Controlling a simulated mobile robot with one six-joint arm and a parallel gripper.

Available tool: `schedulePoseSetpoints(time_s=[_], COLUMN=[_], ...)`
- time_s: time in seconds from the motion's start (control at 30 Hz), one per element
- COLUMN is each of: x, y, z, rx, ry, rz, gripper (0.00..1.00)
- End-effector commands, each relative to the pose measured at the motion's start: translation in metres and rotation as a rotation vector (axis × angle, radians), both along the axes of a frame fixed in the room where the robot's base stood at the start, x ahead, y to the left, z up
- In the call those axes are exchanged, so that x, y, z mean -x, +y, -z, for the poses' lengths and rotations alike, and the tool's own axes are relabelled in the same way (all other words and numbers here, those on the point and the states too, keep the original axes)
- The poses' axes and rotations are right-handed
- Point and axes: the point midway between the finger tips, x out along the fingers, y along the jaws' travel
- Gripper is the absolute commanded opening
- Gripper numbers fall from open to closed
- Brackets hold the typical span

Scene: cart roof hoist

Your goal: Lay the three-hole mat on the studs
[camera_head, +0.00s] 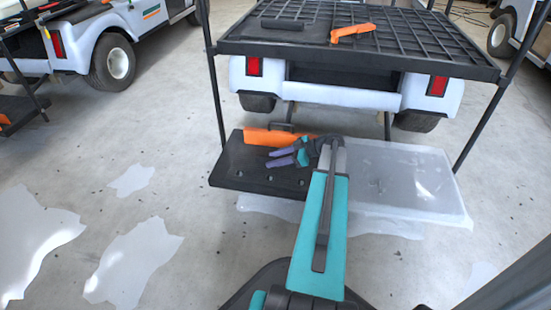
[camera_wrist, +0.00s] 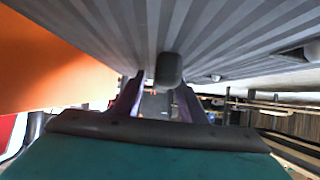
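A dark panel (camera_head: 228,165) lies on the left of the low rear deck, with small pale round spots along its front part. I cannot tell whether these are studs or holes. In the wrist view a grey ridged surface (camera_wrist: 80,30) slants across the top, with a dark round stud (camera_wrist: 169,68) standing out from it. My gripper (camera_head: 281,157) has purple fingers pointing left, low over the panel. In the wrist view my gripper (camera_wrist: 157,100) has its fingers apart, with the stud seen beyond the gap and nothing clearly held. I cannot make out a separate three-hole mat for certain.
An orange block (camera_head: 268,137) lies behind the gripper on the deck; orange fills the left of the wrist view. A translucent pale sheet (camera_head: 410,175) covers the right side. A slatted rack (camera_head: 300,45) with an orange tool (camera_head: 352,31) stands above. Posts flank the deck.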

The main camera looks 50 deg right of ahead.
Motion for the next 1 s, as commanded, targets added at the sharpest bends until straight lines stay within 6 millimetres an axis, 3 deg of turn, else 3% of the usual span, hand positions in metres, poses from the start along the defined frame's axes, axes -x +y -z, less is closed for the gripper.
schedulePoseSetpoints(time_s=[0.57,1.0], x=[0.010,0.057], y=[-0.005,-0.036], z=[-0.007,-0.040], rx=[-0.001,-0.002], ry=[0.002,0.000], rz=[-0.002,0.002], gripper=[0.40,0.40])
